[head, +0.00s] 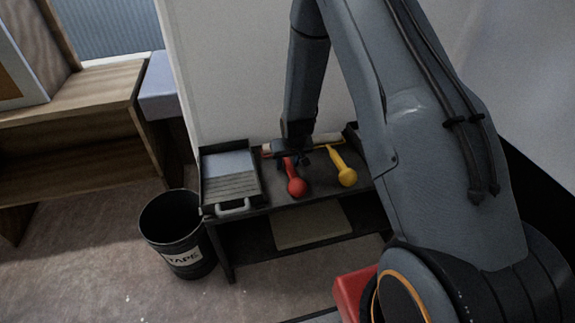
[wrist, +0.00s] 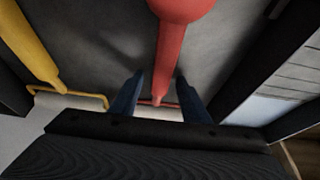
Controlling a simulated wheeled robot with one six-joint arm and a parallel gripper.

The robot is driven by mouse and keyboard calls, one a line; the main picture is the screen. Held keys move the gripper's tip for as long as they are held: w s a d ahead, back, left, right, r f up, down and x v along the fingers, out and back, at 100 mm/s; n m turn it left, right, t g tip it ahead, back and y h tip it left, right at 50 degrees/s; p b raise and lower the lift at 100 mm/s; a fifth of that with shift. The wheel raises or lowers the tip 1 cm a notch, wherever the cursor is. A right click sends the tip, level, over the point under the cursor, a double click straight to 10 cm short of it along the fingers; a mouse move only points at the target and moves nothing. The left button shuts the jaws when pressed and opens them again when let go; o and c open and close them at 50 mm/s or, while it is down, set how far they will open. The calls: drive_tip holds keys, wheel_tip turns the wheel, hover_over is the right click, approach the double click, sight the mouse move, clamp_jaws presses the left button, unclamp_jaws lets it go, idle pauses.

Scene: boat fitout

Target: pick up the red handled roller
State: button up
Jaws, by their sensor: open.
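The red handled roller (head: 296,184) lies on the dark bench, its rounded handle end toward the front. In the wrist view its red handle (wrist: 168,45) runs down the middle, narrowing to a thin neck between my fingers. My gripper (wrist: 157,92) is open, with one blue finger on each side of the red neck. Whether the fingers touch it I cannot tell. In the head view my gripper (head: 293,158) is over the roller's far part and hides some of it. The white roller sleeve is partly hidden behind my gripper in the wrist view.
A yellow handled roller (head: 345,173) lies to the right on the same bench (head: 285,199). A paint tray (head: 229,177) stands to the left. A wall rises behind the bench. A black bin labelled TAPE (head: 178,235) stands on the floor at the front left.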

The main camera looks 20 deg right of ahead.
clamp_jaws()
drive_tip(key=shift+r, duration=0.15)
